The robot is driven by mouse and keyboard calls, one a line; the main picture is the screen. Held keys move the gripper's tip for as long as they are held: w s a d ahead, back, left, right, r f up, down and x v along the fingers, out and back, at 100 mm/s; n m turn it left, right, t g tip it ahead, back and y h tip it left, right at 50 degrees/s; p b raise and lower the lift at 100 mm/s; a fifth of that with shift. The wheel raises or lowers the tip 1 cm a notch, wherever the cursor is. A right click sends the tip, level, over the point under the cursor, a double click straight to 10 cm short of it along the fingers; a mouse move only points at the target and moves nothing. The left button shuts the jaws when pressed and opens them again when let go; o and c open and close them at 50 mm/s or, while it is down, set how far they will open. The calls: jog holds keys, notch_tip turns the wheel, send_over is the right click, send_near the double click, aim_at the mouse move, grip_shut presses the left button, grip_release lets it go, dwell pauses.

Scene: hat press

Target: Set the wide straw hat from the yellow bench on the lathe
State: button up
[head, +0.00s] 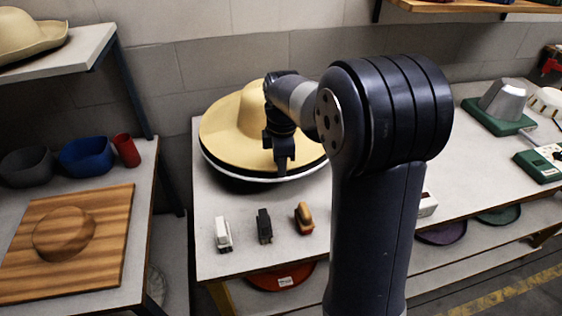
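A wide straw hat (238,137), pale yellow with a rounded crown and a broad brim, lies crown up at the back left of the middle bench (215,262), which has a yellow leg. Under its brim shows a round base with a white rim and a dark underside (225,178); I cannot tell whether this is the lathe. My gripper (283,166) points down over the right part of the brim, in front of the crown. I cannot tell whether it touches the hat or whether its fingers are apart. My arm hides the hat's right side.
Three small brushes or tools, white (223,235), black (265,226) and orange-brown (304,218), stand near the bench's front. A wooden hat block (70,245) and bowls (87,157) fill the left table. A metal form on a green base (500,118) is far right.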

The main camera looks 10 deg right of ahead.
jog(key=shift+o, duration=0.5)
notch_tip(320, 180, up, 11)
jog(key=shift+d+f, duration=0.1)
jog(key=shift+f, duration=0.05)
notch_tip(320, 180, down, 11)
jog(key=shift+r, duration=0.55)
dwell(0.3)
jog(key=shift+f, duration=0.1)
